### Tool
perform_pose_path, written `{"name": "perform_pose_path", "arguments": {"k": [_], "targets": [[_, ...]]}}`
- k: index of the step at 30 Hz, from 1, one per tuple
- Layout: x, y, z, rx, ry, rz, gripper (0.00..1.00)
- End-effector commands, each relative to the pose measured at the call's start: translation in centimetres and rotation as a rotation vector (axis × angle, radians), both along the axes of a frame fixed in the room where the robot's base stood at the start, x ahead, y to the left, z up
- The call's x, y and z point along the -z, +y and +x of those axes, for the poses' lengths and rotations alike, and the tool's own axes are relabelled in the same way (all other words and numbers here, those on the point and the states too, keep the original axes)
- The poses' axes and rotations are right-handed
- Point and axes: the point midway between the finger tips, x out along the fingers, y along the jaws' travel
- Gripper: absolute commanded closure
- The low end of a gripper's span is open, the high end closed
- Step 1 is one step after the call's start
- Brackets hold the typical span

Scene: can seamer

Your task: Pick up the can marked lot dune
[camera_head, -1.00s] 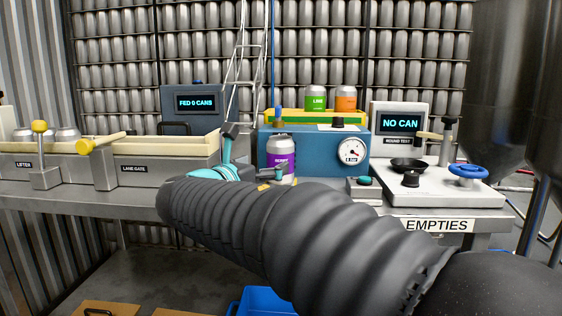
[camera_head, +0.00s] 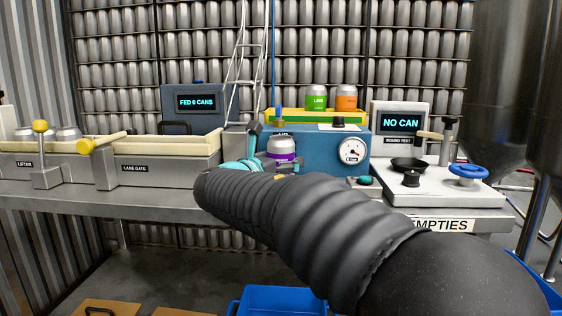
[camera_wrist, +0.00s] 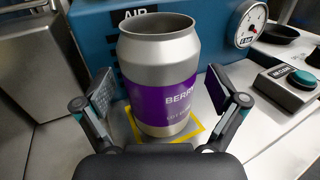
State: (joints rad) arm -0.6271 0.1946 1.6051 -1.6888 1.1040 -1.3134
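A purple-banded silver can (camera_wrist: 160,88), marked BERRY with a smaller lot line I cannot read, stands upright and open-topped. It sits on a plate with a yellow square outline (camera_wrist: 201,130). My gripper (camera_wrist: 166,98) is open, one finger on each side of the can, with gaps visible on both sides. In the head view the can (camera_head: 281,149) stands before the blue machine, its lower part hidden by my arm. A green can (camera_head: 315,98) marked LIME and an orange can (camera_head: 346,98) stand on the yellow shelf; their lot marks are not readable.
The blue machine (camera_head: 330,148) with a dial gauge is close behind the purple can. A teal button box (camera_wrist: 285,88) lies to its right. The round tester (camera_head: 440,190) reads NO CAN. The lane gate (camera_head: 165,167) is at left.

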Motion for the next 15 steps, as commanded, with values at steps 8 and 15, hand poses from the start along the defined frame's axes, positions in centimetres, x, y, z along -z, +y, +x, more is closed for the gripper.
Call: {"name": "perform_pose_path", "arguments": {"k": [8,15], "targets": [[0.01,0.02,-0.04,0.000,0.000,0.000,0.52],[-0.05,0.02,-0.04,0.000,0.000,0.000,0.52]]}}
